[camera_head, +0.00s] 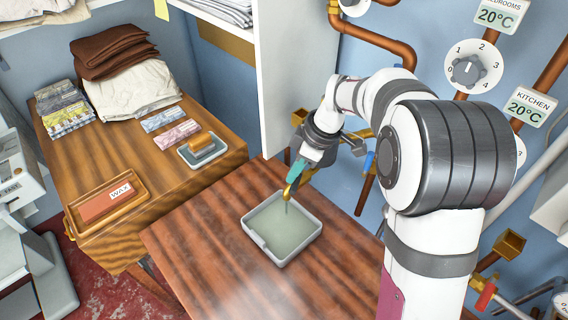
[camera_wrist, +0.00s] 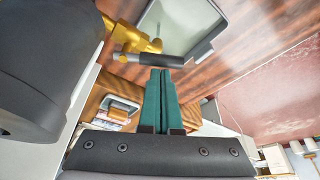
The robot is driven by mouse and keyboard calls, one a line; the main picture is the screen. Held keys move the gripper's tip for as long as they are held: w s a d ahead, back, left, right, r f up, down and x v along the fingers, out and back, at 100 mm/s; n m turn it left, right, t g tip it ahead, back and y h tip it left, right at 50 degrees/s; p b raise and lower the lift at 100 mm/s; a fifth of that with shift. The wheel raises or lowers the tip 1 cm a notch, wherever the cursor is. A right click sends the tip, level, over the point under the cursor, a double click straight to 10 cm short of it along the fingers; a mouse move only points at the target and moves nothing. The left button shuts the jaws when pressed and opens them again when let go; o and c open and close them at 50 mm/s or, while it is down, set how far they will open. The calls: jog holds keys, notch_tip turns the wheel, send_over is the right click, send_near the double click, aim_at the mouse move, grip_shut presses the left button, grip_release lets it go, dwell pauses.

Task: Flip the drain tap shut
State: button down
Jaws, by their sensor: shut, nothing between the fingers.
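The brass drain tap (camera_head: 291,191) points down over a square grey tray (camera_head: 249,233) on the wooden table. A thin dark streak, seemingly a trickle, hangs below its spout. In the wrist view the brass tap (camera_wrist: 137,38) shows at the upper left, with a lever in a dark grip (camera_wrist: 148,60) lying across the picture. My gripper (camera_head: 298,178) has teal fingers, shut and empty, close beside the tap. In the wrist view the fingertips (camera_wrist: 160,71) are right at the dark grip; I cannot tell whether they touch. In the head view my gripper partly hides the tap.
Copper pipes (camera_head: 375,40) and a dial (camera_head: 474,70) line the blue wall at the right. A blue-handled valve (camera_head: 368,163) is near my arm. A side table at the left holds folded cloths (camera_head: 130,88) and a wax tray (camera_head: 107,204). The table front is clear.

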jog(key=shift+s+d, duration=0.15)
jog(key=shift+d, duration=1.35)
jog(key=shift+w+a, duration=0.1)
jog(key=shift+w, duration=0.1)
jog(key=shift+w+a, duration=0.4)
jog(key=shift+w, duration=0.15)
